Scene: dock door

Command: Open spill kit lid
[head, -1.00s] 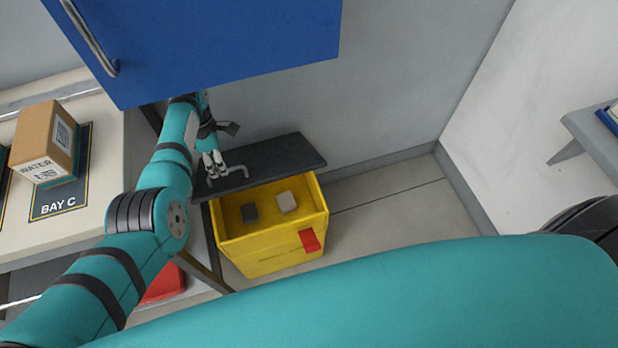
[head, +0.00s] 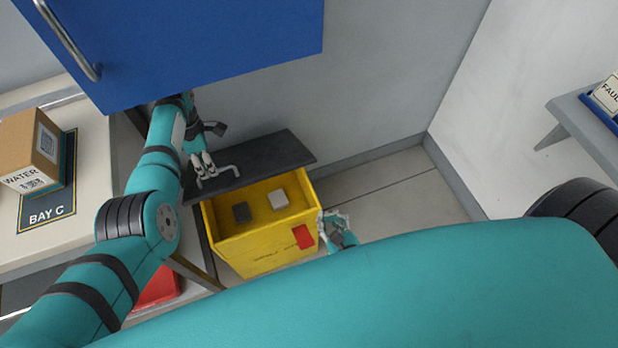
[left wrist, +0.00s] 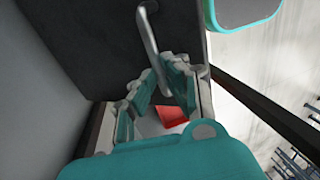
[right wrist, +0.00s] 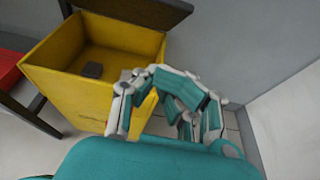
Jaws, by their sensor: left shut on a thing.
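The spill kit is a yellow box (head: 240,245) with a red piece (head: 303,237) on its front. Its dark lid (head: 270,152) stands open at the back, and the inside shows. My left gripper (head: 203,170) is at the lid's metal handle (head: 228,171). In the left wrist view the handle (left wrist: 150,42) runs between the fingers, and the gripper is shut on it. My right gripper (head: 332,222) is beside the box's right front corner. In the right wrist view its fingertips (right wrist: 155,74) look together with nothing visible between them; whether they touch the box is unclear.
A dark block (head: 241,212) and a light block (head: 278,199) lie in the box. A blue cabinet (head: 220,50) overhangs the left arm. A bench (head: 90,215) with a carton (head: 28,150) is left, a shelf (head: 575,125) right. Floor right of the box is clear.

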